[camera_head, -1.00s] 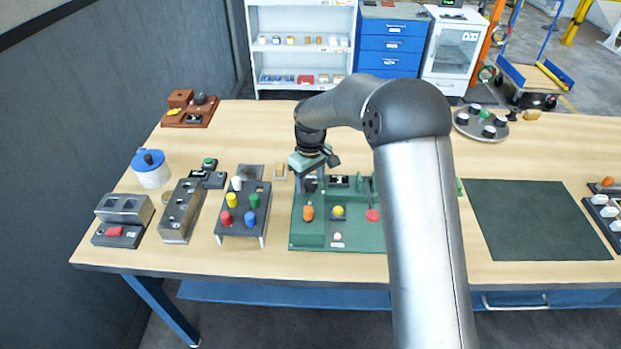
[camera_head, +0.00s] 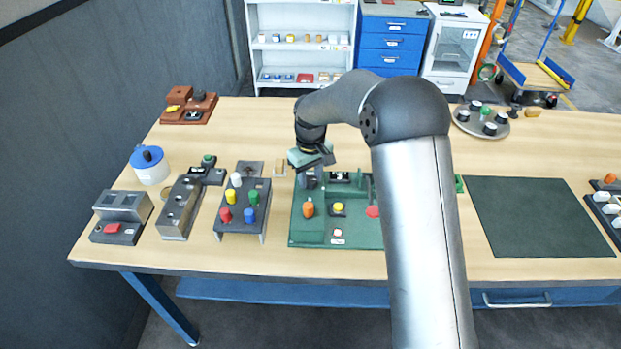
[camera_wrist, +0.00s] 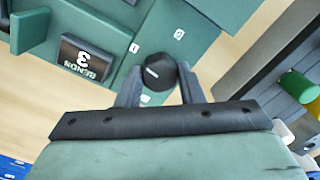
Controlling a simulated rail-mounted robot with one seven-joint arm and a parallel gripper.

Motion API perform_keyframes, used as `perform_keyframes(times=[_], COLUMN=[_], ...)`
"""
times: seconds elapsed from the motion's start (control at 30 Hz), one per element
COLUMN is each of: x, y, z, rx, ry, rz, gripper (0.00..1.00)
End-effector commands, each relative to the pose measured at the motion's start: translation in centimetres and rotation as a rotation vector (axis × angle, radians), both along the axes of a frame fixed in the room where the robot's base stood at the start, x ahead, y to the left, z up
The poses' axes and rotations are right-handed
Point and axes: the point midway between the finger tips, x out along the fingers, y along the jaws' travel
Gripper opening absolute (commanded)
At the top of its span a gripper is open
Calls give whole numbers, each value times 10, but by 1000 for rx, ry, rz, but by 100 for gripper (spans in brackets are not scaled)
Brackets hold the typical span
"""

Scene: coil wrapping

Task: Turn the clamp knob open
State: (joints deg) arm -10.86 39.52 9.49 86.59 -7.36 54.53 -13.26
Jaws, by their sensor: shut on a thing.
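The clamp knob (camera_wrist: 158,72) is a black round knob with a white line mark on its top, on the green fixture (camera_head: 361,236). In the wrist view my gripper (camera_wrist: 160,84) has its two dark fingers on either side of the knob, shut on it. In the head view my gripper (camera_head: 311,178) is over the back left part of the green fixture, and the knob is hidden behind it. Labels marked with a 0 and another character lie beside the knob in the wrist view.
The green fixture also carries an orange knob (camera_head: 308,210), a yellow button (camera_head: 338,208) and a red disc (camera_head: 373,211). A rack of coloured pegs (camera_head: 243,205) stands to its left. A dark mat (camera_head: 540,215) lies to the right.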

Motion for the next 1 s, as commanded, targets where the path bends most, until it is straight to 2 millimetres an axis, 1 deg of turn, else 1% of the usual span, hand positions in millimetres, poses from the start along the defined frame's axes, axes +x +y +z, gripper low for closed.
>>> perform_keyframes(times=[0.07, 1.0], x=[0, 0], y=[1, 0], z=[-2, 0], rx=[-1, 0], ry=[-2, -3], rz=[-58, -947], gripper=[11, 11])
